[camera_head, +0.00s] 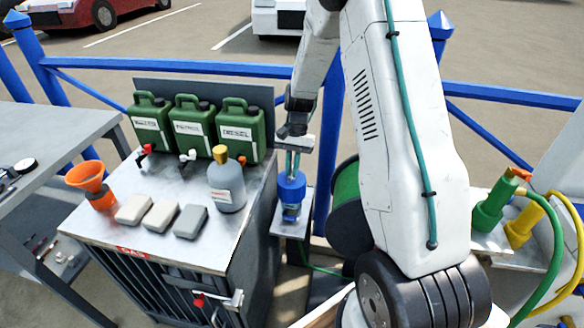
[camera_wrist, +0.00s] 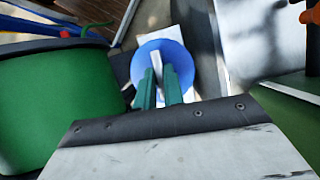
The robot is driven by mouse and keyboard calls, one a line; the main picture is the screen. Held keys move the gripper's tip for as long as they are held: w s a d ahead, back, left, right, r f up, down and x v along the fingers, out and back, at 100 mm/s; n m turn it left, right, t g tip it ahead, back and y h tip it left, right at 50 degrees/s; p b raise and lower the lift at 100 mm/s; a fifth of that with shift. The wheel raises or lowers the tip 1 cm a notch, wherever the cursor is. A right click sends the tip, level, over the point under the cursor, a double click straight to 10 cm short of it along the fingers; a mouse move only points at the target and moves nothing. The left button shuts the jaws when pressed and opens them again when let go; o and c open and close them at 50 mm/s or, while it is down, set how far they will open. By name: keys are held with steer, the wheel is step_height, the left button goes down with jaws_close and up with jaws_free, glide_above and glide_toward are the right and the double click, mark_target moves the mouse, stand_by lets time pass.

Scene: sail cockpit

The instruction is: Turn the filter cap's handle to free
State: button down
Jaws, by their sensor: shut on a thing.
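The filter cap is a round blue disc (camera_wrist: 182,55) in the wrist view, with a narrow white handle (camera_wrist: 156,62) across its top. In the head view the blue cap (camera_head: 291,188) tops a filter on a small pale stand, right of the metal cabinet. My gripper (camera_head: 292,173) points down from above the cap. In the wrist view its two teal fingers (camera_wrist: 160,76) are shut on the white handle, one on each side. The fingers and wrist hide part of the handle and cap. How far the handle is turned is hard to tell.
A cabinet (camera_head: 118,215) stands left of the filter, carrying green fuel cans (camera_head: 240,132), a grey bottle (camera_head: 226,186), an orange funnel (camera_head: 91,184) and several blocks. A green hose reel (camera_head: 349,205) is close on the right. Blue railings (camera_head: 180,66) run behind.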

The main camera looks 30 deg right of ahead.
steer(key=shift+n, duration=0.5)
steer(key=c, duration=1.5)
jaws_free()
steer(key=shift+g, duration=0.3)
steer(key=v, duration=0.7)
steer(key=shift+r, duration=0.4)
